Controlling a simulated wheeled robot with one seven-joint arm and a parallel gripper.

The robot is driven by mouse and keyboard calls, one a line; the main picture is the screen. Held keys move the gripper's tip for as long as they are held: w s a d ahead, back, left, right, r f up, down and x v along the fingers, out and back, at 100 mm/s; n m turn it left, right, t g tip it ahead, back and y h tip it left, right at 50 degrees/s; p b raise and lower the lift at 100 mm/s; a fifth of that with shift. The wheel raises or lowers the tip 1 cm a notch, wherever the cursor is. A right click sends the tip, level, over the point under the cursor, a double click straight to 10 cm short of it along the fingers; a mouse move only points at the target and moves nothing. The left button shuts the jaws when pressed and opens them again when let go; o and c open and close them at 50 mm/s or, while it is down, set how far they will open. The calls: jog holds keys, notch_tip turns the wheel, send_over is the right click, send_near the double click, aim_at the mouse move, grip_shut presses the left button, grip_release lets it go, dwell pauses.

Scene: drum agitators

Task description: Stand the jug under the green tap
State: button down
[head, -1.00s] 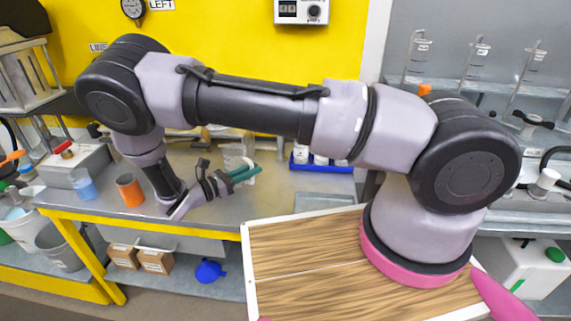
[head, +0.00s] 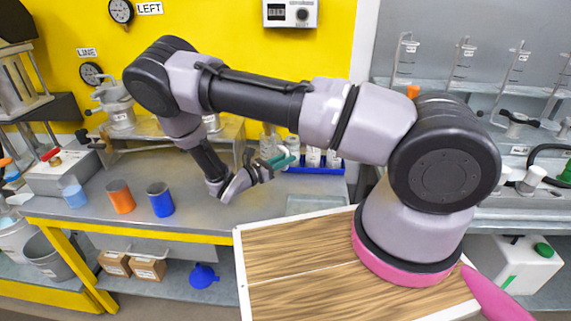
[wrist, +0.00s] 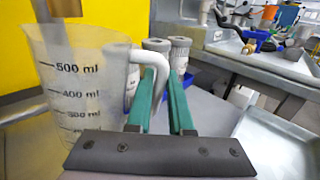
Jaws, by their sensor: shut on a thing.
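The jug (wrist: 85,95) is clear, with ml marks and a white handle (wrist: 155,70), and looks upright in the wrist view. My gripper (wrist: 163,85) has its green fingers shut on the handle, with the jug to their left. In the head view my gripper (head: 283,158) is over the back of the grey bench, and the jug (head: 268,139) shows faintly beside it, partly hidden. I cannot make out a green tap in either view.
An orange cup (head: 121,197), a blue cup (head: 160,199) and a beaker of blue liquid (head: 74,194) stand on the bench (head: 200,225), left of my gripper. A blue tray (head: 318,170) with several bottles is close behind it. A metal vessel (head: 118,110) stands further left.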

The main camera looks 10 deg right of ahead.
jog(key=shift+a+f, duration=0.1)
jog(key=shift+f, duration=0.85)
jog(key=shift+f, duration=0.2)
jog(key=c, duration=0.9)
grip_release()
jog(key=shift+o, duration=0.2)
jog(key=shift+r, duration=0.2)
jog(key=v, duration=1.2)
